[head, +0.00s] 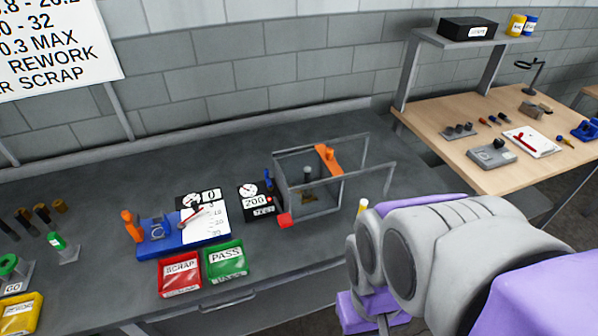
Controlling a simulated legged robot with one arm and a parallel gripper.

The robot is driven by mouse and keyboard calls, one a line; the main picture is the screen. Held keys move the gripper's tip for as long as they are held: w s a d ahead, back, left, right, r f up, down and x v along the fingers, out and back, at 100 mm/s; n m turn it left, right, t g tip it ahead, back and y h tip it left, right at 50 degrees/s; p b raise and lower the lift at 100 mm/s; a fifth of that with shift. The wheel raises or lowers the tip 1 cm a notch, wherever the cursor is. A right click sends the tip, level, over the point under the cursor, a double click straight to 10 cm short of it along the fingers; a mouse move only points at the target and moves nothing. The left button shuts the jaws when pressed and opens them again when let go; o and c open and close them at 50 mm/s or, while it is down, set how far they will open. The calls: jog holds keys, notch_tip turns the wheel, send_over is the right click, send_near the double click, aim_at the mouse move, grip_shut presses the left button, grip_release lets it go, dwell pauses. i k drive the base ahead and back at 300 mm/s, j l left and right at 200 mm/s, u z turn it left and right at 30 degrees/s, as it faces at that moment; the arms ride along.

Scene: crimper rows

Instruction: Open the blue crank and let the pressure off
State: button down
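A small blue crank (268,180) shows at the upper right of a black gauge box (258,201). The box has a white dial and a label that seems to read "20G TEST". The crank is too small for me to tell its exact position or read the dial. My gripper (383,324) is partly in view at the bottom edge, right of the box and well apart from the crank. Its fingertips are cut off or hidden, so I cannot tell whether it is open or shut.
A blue fixture (180,242), red SCRAP bin (180,274) and green PASS bin (226,262) lie left. A wooden bench (470,150) stands right.

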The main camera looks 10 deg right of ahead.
aim_at(270, 188)
jog(key=i+j+z, duration=0.1)
jog(key=j, duration=0.25)
jog(key=i+j+z, duration=0.1)
jog(key=i+j, duration=0.35)
jog(key=j, duration=0.35)
jog(key=i+z, duration=0.05)
